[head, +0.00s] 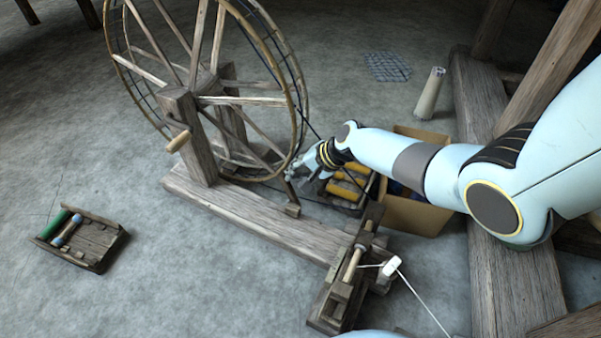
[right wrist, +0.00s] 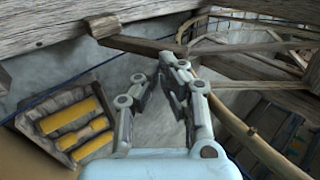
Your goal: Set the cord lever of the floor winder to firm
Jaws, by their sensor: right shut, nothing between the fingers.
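The floor winder is a wooden spoked wheel (head: 205,90) on a long base beam (head: 250,215). A short wooden lever (head: 288,190), which looks like the cord lever, rises from a small block on the beam below the wheel rim. In the right wrist view the lever (right wrist: 140,43) runs from its block toward my fingertips. My right gripper (head: 302,170) is shut and empty, close to the lever's free end. In the right wrist view its fingertips (right wrist: 174,62) are just beside that end; I cannot tell if they touch. My left gripper is out of view.
A tray of yellow bobbins (head: 347,186) and a cardboard box (head: 410,213) lie beyond the beam, under my right arm. The wheel rim (right wrist: 235,123) passes close beside the gripper. Another tray (head: 90,243) lies at left. Loom timbers (head: 490,270) stand at right.

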